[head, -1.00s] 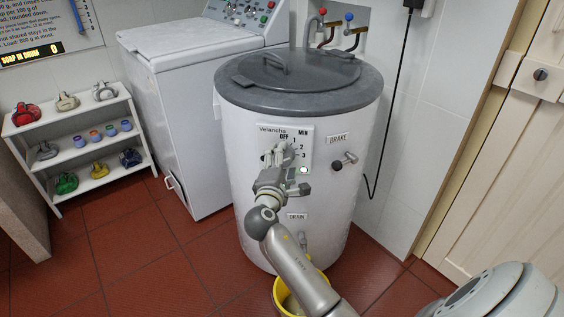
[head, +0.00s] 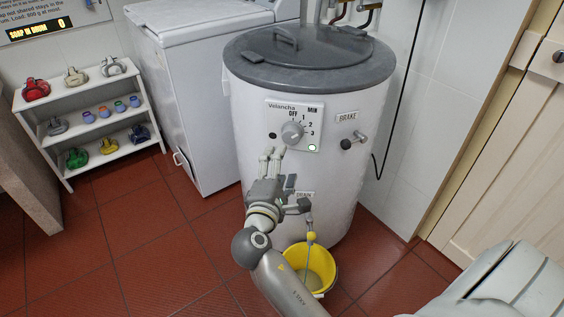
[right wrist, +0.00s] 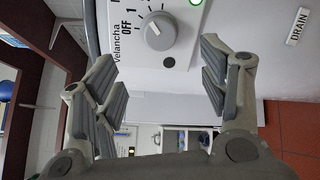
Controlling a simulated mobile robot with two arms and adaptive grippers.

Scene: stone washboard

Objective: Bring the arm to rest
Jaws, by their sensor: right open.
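The white tub washer (head: 290,190) with a grey lid (head: 310,55) stands in the middle of the head view. My left gripper is not in view.
A yellow bucket (head: 331,262) stands on the red tiles beneath the drain, close to my right forearm. The brake handle (head: 354,141) sticks out right of the panel. A white shelf (head: 72,150) with small items stands left. Red floor (head: 140,230) lies clear between.

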